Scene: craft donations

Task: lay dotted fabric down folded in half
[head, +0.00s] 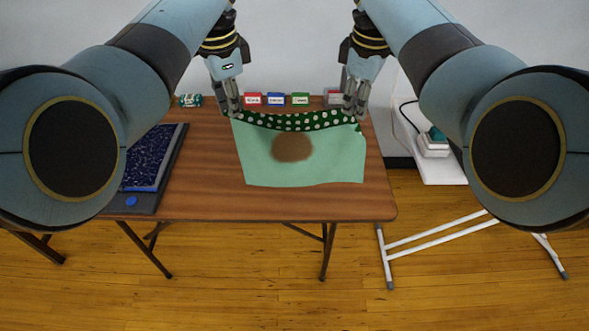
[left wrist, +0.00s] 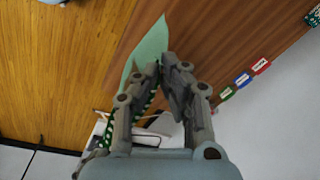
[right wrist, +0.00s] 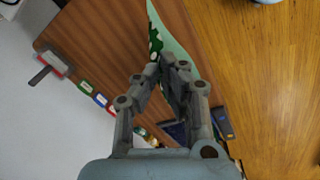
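The dotted fabric (head: 300,175) is at the middle of the table in the head view. Its pale green side with a round brown patch faces me. A dark green strip with white dots shows along the top edge, which sags between my grippers. My left gripper (head: 237,110) is shut on the top left corner; the fabric also shows in the left wrist view (left wrist: 150,47). My right gripper (head: 353,112) is shut on the top right corner; the fabric shows in the right wrist view (right wrist: 172,32). Whether the lower edge touches the table is unclear.
On the brown table (head: 205,185), a dark tray with a speckled blue panel (head: 147,160) lies at the left. Red, blue and green labels (head: 275,99) stand along the back edge, with a small teal item (head: 190,100) left of them. A white side table (head: 440,172) stands right.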

